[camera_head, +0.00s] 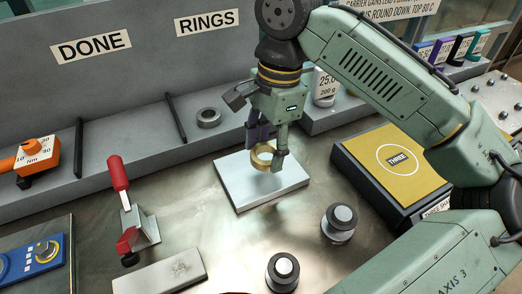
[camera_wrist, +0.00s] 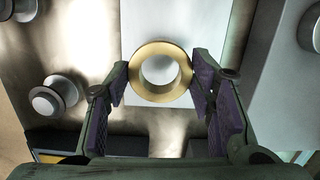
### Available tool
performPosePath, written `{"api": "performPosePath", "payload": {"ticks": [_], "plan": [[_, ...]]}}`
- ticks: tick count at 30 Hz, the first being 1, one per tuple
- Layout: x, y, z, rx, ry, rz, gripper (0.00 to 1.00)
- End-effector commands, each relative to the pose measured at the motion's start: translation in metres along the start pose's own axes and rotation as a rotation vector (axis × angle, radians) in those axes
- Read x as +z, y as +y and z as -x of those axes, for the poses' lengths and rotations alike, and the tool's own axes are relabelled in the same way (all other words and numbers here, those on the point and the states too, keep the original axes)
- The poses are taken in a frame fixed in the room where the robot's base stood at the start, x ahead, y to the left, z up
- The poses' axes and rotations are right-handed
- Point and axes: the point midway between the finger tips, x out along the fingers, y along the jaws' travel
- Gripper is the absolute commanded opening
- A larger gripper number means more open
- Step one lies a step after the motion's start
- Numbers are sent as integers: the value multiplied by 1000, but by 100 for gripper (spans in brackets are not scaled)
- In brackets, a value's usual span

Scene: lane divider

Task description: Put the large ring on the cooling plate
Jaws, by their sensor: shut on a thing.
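A brass-coloured ring (camera_head: 263,156) is held in my gripper (camera_head: 265,157), which is shut on it. In the wrist view the ring (camera_wrist: 160,46) sits between the two purple-padded fingers of my gripper (camera_wrist: 160,75), with its round hole facing the camera. A pale, flat square plate (camera_head: 235,195) lies below the ring in the head view. The plate (camera_wrist: 160,115) also shows behind the ring in the wrist view. The ring appears to be over the plate; whether it touches the plate I cannot tell.
A smaller grey ring (camera_head: 208,117) lies on the ledge under the "RINGS" sign (camera_head: 207,22). Two knobbed cylinders (camera_head: 340,222) (camera_head: 283,271) stand in front of the plate. A yellow-topped box marked "THREE" (camera_head: 372,150) is on the right. A red-handled clamp (camera_head: 140,230) stands left.

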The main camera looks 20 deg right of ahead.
Motion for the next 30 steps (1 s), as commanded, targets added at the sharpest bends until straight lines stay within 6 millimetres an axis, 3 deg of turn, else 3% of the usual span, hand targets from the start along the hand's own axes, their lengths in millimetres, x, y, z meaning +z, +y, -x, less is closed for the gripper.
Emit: {"api": "performPosePath", "payload": {"ticks": [5,12,24,25,30], "plan": [[5,-18,-1,1,2,2,17],[0,-16,-35,0,1,-1,17],[-1,-16,-41,-1,1,0,17],[-1,-16,-41,0,1,0,51],[-1,-16,-40,0,2,0,62]]}}
